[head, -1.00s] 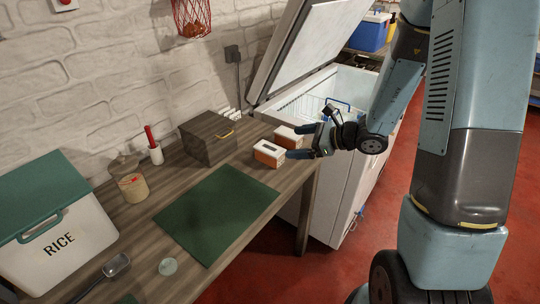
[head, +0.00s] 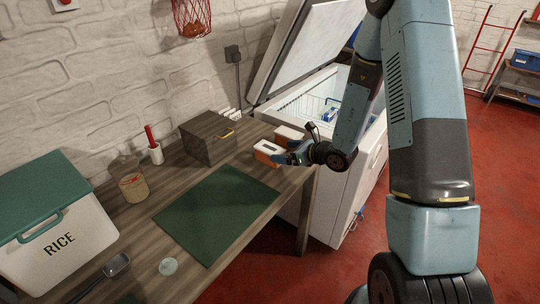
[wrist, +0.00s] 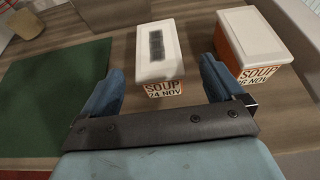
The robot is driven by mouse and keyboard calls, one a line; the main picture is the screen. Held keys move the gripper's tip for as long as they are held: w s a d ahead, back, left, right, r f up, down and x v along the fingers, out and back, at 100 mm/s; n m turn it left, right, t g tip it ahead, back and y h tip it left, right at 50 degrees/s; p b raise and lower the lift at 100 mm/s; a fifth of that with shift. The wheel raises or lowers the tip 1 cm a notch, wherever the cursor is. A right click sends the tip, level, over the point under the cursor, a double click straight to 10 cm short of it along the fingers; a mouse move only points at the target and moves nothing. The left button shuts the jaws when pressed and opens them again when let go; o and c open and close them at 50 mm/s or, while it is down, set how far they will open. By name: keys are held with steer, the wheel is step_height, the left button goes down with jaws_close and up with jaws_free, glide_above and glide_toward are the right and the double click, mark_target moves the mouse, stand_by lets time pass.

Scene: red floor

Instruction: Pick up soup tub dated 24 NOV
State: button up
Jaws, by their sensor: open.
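The soup tub dated 24 NOV (wrist: 158,50) has a white lid with a dark patch and an orange body. In the wrist view it stands upright ahead of my gripper (wrist: 157,82), its label end lying between the two blue fingers. The fingers are open, with gaps on both sides of the tub. In the head view it is the nearer tub (head: 265,149), beside the green mat, and my gripper (head: 283,156) partly covers its right side. A second soup tub (wrist: 254,40), whose date looks like 6 NOV with its first part hidden, stands to the right, close to the right finger.
The green mat (head: 218,212) lies left of the tubs. A dark wooden box (head: 207,143) stands behind them. The open white chest freezer (head: 334,197) is right of the table's end. A rice bin (head: 62,240), jar (head: 132,184) and scoop (head: 115,265) are further left.

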mark_target(274, 150)
steer(key=shift+x, duration=2.95)
steer(key=shift+a+r, duration=0.15)
steer(key=shift+r, duration=0.05)
steer(key=shift+c, duration=0.3)
steer(key=c, duration=1.2)
